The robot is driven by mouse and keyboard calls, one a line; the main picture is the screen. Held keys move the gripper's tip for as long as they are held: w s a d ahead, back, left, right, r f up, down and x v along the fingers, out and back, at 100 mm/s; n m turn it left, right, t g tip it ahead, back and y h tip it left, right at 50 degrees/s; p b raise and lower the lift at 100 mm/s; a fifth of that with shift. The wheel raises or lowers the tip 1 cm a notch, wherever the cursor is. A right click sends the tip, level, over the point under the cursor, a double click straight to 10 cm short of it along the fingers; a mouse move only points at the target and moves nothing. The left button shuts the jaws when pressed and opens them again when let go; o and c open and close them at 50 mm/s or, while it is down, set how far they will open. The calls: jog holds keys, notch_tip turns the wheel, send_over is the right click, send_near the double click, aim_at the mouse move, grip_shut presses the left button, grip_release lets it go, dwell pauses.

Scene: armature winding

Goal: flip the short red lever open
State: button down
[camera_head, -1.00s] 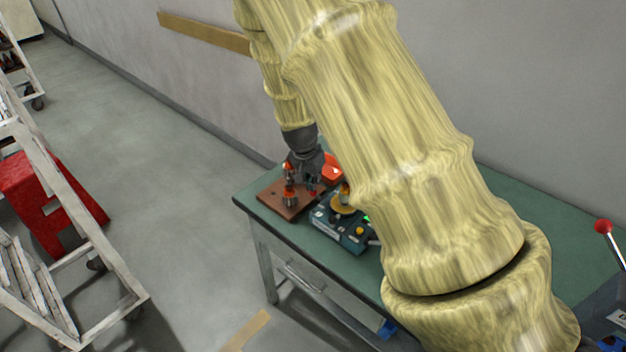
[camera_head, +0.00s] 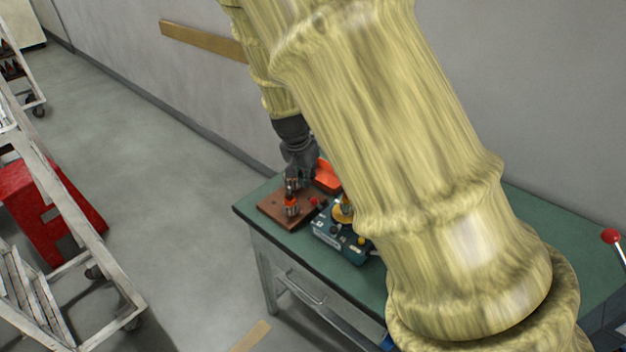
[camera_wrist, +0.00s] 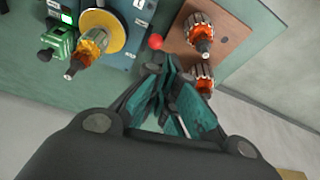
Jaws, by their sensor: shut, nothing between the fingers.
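A short lever with a round red knob (camera_wrist: 155,41) stands between the blue winding machine (camera_wrist: 118,45) and the brown board (camera_wrist: 232,30) in the wrist view. The knob also shows in the head view (camera_head: 314,201), beside the machine (camera_head: 338,247). I cannot make out the lever's angle. My gripper (camera_wrist: 166,72) is shut and empty, with its tips close to the knob in the wrist view. I cannot tell whether they touch it. In the head view my gripper (camera_head: 292,184) is low over the brown board (camera_head: 270,210).
Copper-wound armatures (camera_wrist: 200,32) stand on the brown board, one close beside my fingers. Another armature (camera_wrist: 91,45) sits at the machine's yellow disc. A red-orange bin (camera_head: 327,176) stands behind. The green table (camera_head: 520,205) is clear at the back right; another red-knobbed lever (camera_head: 611,236) stands far right.

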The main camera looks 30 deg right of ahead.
jog(key=shift+s+a+r, duration=0.2)
jog(key=shift+a+r, duration=0.15)
jog(key=shift+a, duration=0.1)
jog(key=shift+s+a+r, duration=0.15)
jog(key=shift+a+r, duration=0.2)
jog(key=shift+a, duration=0.1)
